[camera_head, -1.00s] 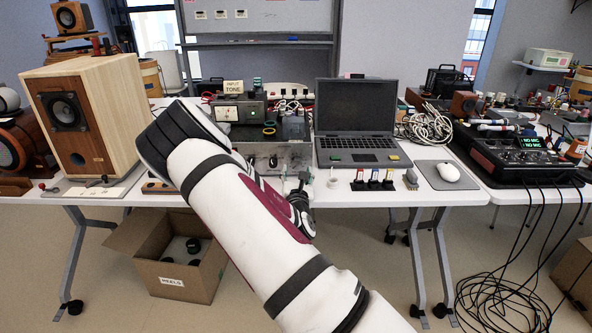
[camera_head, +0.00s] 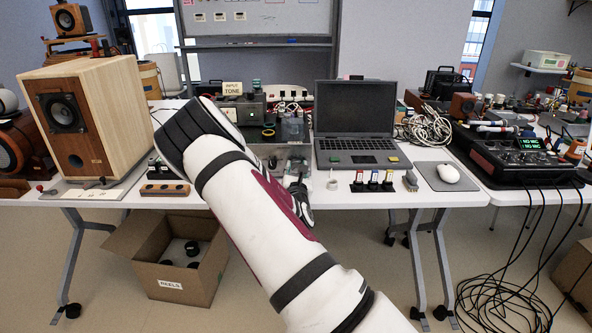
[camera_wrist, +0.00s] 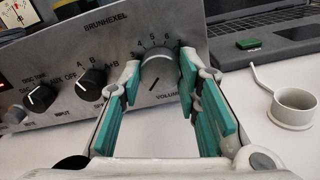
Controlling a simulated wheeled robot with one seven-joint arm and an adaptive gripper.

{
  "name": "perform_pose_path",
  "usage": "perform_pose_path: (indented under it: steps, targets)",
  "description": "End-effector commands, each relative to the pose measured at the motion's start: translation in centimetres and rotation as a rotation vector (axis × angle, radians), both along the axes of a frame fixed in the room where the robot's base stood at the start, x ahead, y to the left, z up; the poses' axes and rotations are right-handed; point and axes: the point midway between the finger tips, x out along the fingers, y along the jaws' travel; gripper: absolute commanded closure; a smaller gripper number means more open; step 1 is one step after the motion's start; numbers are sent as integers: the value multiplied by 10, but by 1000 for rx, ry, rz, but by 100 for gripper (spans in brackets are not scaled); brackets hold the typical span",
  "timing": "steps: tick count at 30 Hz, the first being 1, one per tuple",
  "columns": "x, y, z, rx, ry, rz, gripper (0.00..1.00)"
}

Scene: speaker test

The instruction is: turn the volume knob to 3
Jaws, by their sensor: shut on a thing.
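The volume knob (camera_wrist: 158,72) is a round grey knob on the metal front panel of the BRUNHEXEL amplifier (camera_wrist: 125,45) in the wrist view. In the head view my arm hides much of the amplifier and the knob.
Two black knobs (camera_wrist: 92,80) sit left of the volume knob. A grey ring-shaped holder (camera_wrist: 293,108) stands to the right. The laptop (camera_head: 356,120) is right of the amplifier, and a wooden speaker (camera_head: 95,120) stands at the left of the table.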

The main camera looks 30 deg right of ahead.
Motion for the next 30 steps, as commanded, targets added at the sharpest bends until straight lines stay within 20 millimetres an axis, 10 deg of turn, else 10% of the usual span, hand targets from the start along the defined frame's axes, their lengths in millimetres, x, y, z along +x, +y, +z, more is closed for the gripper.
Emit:
perform_pose_path:
  steps: [30]
  targets:
    - [0,0,-1,554,-374,0,97]
